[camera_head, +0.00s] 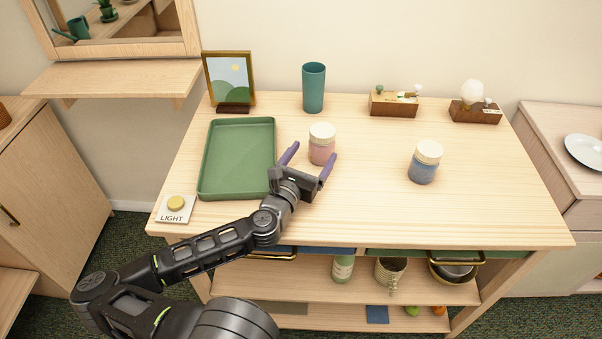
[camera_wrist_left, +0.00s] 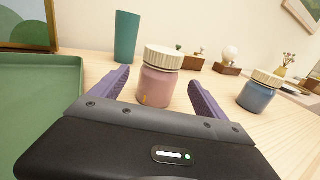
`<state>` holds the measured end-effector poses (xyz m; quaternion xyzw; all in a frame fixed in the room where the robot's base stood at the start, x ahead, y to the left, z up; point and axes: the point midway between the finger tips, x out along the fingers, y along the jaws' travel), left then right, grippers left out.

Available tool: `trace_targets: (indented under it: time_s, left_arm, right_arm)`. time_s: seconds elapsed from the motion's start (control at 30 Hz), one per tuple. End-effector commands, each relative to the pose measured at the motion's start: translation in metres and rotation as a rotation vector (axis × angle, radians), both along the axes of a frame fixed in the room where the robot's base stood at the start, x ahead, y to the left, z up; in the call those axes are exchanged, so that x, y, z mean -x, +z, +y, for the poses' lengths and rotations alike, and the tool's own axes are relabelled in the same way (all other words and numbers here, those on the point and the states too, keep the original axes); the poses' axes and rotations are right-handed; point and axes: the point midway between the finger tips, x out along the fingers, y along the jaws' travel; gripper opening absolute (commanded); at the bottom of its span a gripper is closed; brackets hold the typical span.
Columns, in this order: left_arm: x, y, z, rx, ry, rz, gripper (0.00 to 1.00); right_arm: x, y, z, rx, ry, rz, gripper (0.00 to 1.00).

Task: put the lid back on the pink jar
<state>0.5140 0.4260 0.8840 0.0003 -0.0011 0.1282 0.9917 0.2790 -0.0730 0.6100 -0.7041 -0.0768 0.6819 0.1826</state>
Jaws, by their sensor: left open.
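The pink jar (camera_head: 321,154) stands upright on the wooden table, right of the green tray. A cream ribbed lid (camera_head: 322,131) sits on top of it and looks level in the wrist view (camera_wrist_left: 164,58). The jar's pink body also shows in the left wrist view (camera_wrist_left: 158,86). My left gripper (camera_head: 315,151) is open, its two purple fingers pointing at the jar, one towards each side. In the wrist view the jar shows between the fingers; I cannot tell whether they touch it. My right gripper is not in view.
A blue jar (camera_head: 423,169) with a similar lid stands to the right. The green tray (camera_head: 208,170) is at the left, with a light button (camera_head: 176,206) in front. A teal cup (camera_head: 313,88), a picture frame (camera_head: 229,80) and small wooden boxes line the back. The table's front right is clear.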

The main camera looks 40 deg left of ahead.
Motion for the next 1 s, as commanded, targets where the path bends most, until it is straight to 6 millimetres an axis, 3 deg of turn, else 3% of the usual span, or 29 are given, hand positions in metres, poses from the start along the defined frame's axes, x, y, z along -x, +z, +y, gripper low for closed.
trace_targets:
  time_s: [0.17,0.23,0.4,1.0]
  left_arm:
    - [0.039,-0.003,-0.009,0.003,0.003,0.001,0.85]
    - [0.049,0.005,-0.012,-0.002,0.003,0.005,0.85]
    - [0.064,0.003,-0.016,-0.002,0.003,0.004,0.85]
    - [0.069,0.0,-0.019,0.001,0.0,0.001,0.85]
  right_arm:
    - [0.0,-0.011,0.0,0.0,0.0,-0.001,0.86]
    - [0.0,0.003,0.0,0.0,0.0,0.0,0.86]
    - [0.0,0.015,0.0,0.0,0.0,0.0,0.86]
    - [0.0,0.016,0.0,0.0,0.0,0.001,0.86]
